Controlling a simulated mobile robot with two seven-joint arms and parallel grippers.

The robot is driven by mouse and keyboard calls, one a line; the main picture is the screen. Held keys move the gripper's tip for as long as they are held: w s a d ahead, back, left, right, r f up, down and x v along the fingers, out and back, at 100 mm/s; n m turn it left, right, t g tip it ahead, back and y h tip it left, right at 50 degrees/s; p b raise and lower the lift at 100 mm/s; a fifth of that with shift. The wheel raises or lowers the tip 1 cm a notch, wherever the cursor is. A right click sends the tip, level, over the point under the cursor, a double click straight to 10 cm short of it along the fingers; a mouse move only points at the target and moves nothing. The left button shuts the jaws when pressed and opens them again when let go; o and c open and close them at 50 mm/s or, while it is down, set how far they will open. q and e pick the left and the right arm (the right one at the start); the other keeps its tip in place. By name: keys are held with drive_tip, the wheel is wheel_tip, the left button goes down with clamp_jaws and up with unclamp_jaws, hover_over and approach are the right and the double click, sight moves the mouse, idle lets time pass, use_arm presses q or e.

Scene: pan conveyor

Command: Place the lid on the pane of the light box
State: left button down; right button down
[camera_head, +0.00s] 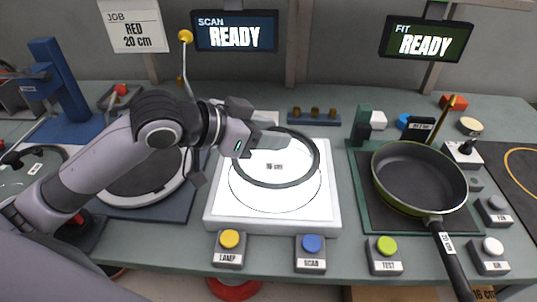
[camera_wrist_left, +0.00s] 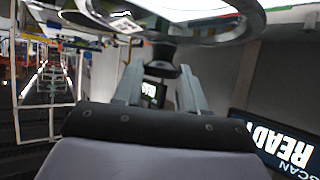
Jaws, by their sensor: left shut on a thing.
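The lid (camera_head: 317,160) is a clear disc with a dark grey rim and a "16 cm" label. It is over the white light box (camera_head: 216,208), whose bright pane (camera_head: 275,203) has a thin drawn circle. The lid appears a little above the pane and set toward the back of that circle; the exact gap cannot be told. My left gripper (camera_head: 268,141) reaches in from the left and is shut on the lid's knob. The left wrist view shows the dark knob (camera_wrist_left: 165,62) between the finger ends, with the lid rim (camera_wrist_left: 235,28) beyond. My right gripper is not in view.
A frying pan (camera_head: 420,178) sits on a green-edged mat at right. Lamp (camera_head: 229,241), scan (camera_head: 311,245) and test (camera_head: 385,247) buttons line the front. A dark round plate (camera_head: 140,182) is at left under my arm. A small rack (camera_head: 314,116) stands behind the light box.

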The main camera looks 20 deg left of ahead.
sight(264, 152)
use_arm(q)
drive_tip(key=shift+f, duration=0.55)
drive_tip(key=shift+f+b, duration=0.4)
drive_tip(key=shift+f, duration=1.35)
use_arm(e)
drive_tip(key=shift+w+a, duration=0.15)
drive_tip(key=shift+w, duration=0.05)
use_arm(q)
drive_tip(key=shift+f, duration=0.1)
drive_tip(key=c, duration=0.6)
unclamp_jaws()
drive_tip(key=shift+a, duration=0.1)
drive_tip(key=shift+v, duration=5.95)
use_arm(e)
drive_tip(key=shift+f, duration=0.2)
